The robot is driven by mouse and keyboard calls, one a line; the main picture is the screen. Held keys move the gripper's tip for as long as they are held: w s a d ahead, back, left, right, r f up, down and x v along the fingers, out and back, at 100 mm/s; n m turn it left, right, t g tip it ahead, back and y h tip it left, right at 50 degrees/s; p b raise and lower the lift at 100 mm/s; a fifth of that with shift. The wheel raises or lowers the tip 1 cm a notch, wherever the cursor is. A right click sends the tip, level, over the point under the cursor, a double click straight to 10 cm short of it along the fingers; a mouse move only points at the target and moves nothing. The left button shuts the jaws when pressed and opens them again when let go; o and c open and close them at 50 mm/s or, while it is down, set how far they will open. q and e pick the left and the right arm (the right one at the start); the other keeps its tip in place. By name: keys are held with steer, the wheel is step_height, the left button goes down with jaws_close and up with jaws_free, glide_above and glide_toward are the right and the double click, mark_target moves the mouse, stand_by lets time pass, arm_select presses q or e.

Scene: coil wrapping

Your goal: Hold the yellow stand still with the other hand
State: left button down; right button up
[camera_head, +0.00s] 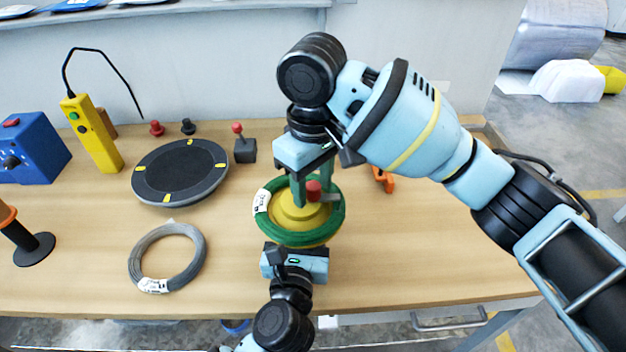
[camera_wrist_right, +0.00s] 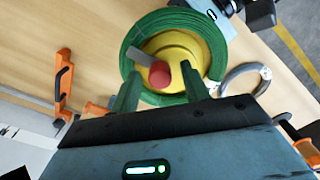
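The yellow stand (camera_head: 296,213) is on the wooden table, with a green coil (camera_head: 272,232) around it. A red knob (camera_head: 313,190) with a grey lever shows over the stand. My right gripper (camera_head: 312,190) points down over the stand. Its green fingers are apart in the right wrist view (camera_wrist_right: 160,88), with the red knob (camera_wrist_right: 160,74) showing between them and not visibly gripped. My left gripper (camera_head: 294,262) is at the near side of the stand, close to the coil. Its fingertips are hidden, so I cannot tell whether it touches the stand.
A grey coil (camera_head: 202,257) lies to the left. Behind it are a black turntable (camera_head: 180,172), a small red-knobbed block (camera_head: 244,150), a yellow device (camera_head: 92,135) and a blue box (camera_head: 32,150). An orange tool (camera_head: 383,179) lies partly behind my right arm. Table right of the stand is clear.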

mark_target(313, 185)
step_height(313, 185, up, 12)
stand_by(0.6)
arm_select(q)
steer(key=c, duration=0.9)
jaws_free()
steer(key=shift+c, duration=0.2)
steer(key=shift+s+a, duration=0.2)
steer(key=shift+s, duration=1.05)
steer(key=shift+s+a, duration=0.2)
steer(key=shift+s, duration=1.05)
steer(key=shift+s+a, duration=0.2)
steer(key=shift+s, duration=1.05)
